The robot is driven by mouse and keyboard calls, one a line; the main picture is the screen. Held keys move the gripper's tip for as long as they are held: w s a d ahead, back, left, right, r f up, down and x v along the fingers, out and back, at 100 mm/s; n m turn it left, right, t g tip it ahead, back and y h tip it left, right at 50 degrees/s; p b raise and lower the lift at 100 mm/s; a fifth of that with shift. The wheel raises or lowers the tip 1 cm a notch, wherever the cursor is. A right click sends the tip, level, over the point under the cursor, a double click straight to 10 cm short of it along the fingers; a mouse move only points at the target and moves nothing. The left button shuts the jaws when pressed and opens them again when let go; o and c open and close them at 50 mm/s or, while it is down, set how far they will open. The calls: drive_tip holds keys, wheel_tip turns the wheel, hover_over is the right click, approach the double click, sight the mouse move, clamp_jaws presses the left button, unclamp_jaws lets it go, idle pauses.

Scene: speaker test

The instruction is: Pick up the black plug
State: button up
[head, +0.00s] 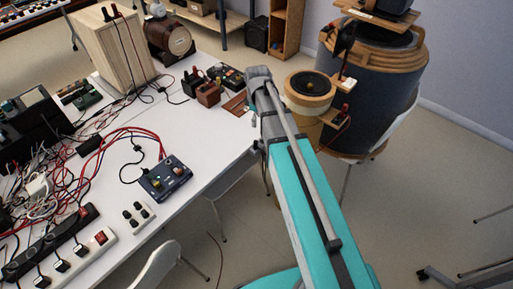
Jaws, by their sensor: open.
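Several small black plugs (62,265) sit in a white power strip (88,256) at the lower left of the table. Other small black pieces (138,205) sit on a white block (128,222) to their right. I cannot tell which of these is the black plug of the task. My gripper (256,122) is at the end of my teal and grey arm, near the table's right edge. It is open, small and partly hidden behind the arm. No plug shows between its fingers, and it is well apart from the plugs.
A blue box with knobs (166,179), tangled red and black cables (90,145) and a black power strip (48,243) crowd the left. A wooden speaker box (124,50) stands at the back. A large dark drum (365,95) stands right of the table. The table's middle (185,125) is clear.

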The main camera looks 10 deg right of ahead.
sight(256, 141)
drive_tip(key=shift+w+f+n, duration=0.15)
drive_tip(key=shift+w+n, duration=0.15)
drive_tip(key=shift+w, duration=0.05)
drive_tip(key=shift+f, duration=0.1)
wheel_tip(256, 141, down, 8)
drive_tip(key=b, duration=0.8)
drive_tip(key=shift+f+b, duration=0.2)
drive_tip(key=shift+b, duration=0.1)
idle(0.4)
drive_tip(key=f+b, duration=0.3)
drive_tip(key=shift+s+a+f+b, duration=0.15)
drive_tip(key=shift+a+f+b, duration=0.1)
drive_tip(key=shift+b, duration=0.05)
drive_tip(key=shift+f+b, duration=0.85)
drive_tip(key=shift+c, duration=0.3)
